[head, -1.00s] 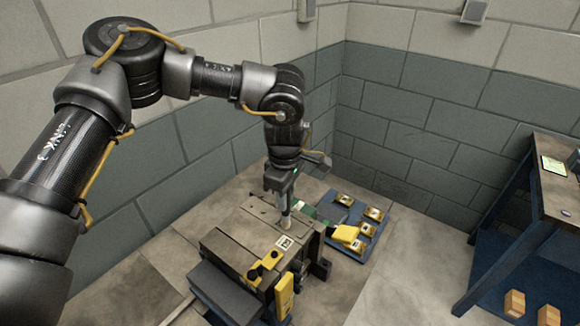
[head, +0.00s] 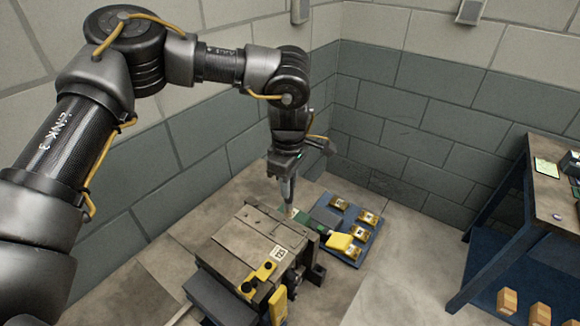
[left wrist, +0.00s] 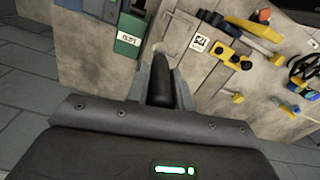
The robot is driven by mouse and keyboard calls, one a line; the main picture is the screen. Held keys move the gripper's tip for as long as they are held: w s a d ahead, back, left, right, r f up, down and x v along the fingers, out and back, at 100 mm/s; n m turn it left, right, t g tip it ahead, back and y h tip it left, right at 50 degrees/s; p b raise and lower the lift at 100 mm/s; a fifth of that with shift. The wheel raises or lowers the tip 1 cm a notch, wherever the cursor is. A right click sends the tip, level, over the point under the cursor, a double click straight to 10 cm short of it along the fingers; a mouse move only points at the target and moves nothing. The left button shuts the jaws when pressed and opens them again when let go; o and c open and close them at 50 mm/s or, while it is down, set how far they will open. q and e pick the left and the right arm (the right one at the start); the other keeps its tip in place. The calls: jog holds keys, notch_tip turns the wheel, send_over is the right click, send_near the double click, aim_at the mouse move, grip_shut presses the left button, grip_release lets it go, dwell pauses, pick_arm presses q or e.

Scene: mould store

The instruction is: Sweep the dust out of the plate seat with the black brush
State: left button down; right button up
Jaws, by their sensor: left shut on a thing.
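My left gripper (head: 286,178) is shut on the black brush (left wrist: 162,85), which points downward. In the left wrist view the dark handle sits between the two fingers (left wrist: 160,98), and a paler tip shows beyond it. In the head view the brush tip is at the far edge of the grey mould block (head: 245,238), near a green part; I cannot tell whether it touches. The block's flat top has long grooves and a small white label. I cannot tell for sure which recess is the plate seat, and no dust can be made out. My right gripper is not in view.
A blue-legged bench (head: 505,245) stands at right, with cartons below. Floor between block and bench is clear.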

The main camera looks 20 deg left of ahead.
pick_arm(q)
jog(key=shift+w+r+p, duration=0.1)
jog(key=shift+r+p, duration=0.45)
jog(key=shift+r, duration=0.4)
jog(key=shift+r+p, duration=0.3)
jog(key=shift+r, duration=0.25)
jog(key=shift+f, duration=0.1)
